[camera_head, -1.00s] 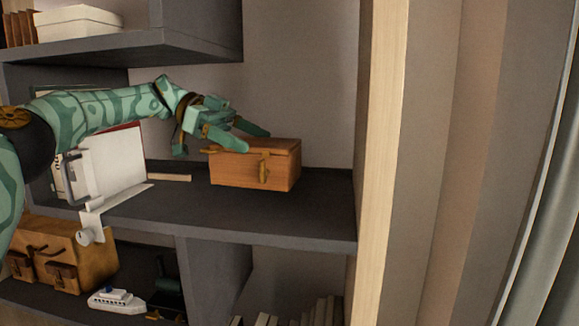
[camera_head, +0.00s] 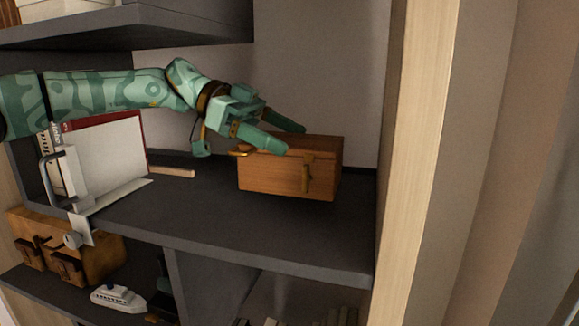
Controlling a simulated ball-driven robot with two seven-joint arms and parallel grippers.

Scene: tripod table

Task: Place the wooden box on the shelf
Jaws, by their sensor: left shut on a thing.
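The wooden box (camera_head: 275,176) is orange-brown with a lid, a brass latch on its front and a brass handle at its left end. It is upright at the right part of the dark grey shelf (camera_head: 215,215). I cannot tell whether its underside touches the shelf. My left gripper (camera_head: 281,140) reaches in from the left, with its fingers at the top and left end of the box. It is shut on the wooden box, and the fingers partly cover the lid. My right gripper is not in view.
A bookend (camera_head: 72,185) and books (camera_head: 105,155) stand on the shelf at the left. An upper shelf (camera_head: 150,25) overhangs the arm. A light wooden upright (camera_head: 415,150) bounds the right side. Below are a brown bag (camera_head: 88,252) and a toy ship (camera_head: 118,298).

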